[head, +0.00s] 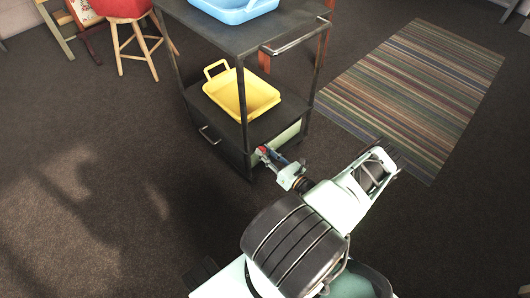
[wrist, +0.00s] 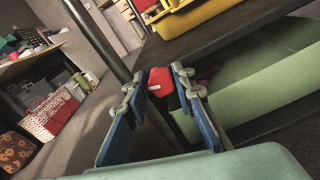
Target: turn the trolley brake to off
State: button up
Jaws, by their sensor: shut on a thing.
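The trolley (head: 240,35) is a dark frame with two shelves and thin upright posts. The trolley brake is a red knob (wrist: 160,82) with a small white pointer mark, low at a corner of the trolley by a post. It also shows small in the head view (head: 263,149). My gripper (head: 267,153) reaches the knob from the lower right. In the wrist view, its two blue fingers with pale tips (wrist: 162,88) stand on either side of the knob, shut on it. The pointer lies roughly level in the wrist view. Any brake markings are hidden or too small to read.
A yellow basket (head: 265,97) sits on the lower shelf and a blue one (head: 239,14) on top. A pale green bin (wrist: 265,88) is beneath the lower shelf. A striped rug (head: 415,85) lies right; a red-seated stool (head: 120,9) stands at upper left. Carpet at left is clear.

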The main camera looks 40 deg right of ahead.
grip_shut()
jog(key=shift+n, duration=1.5)
jog(key=o, duration=1)
grip_release()
jog(key=s, duration=0.7)
jog(key=shift+s+d, duration=0.25)
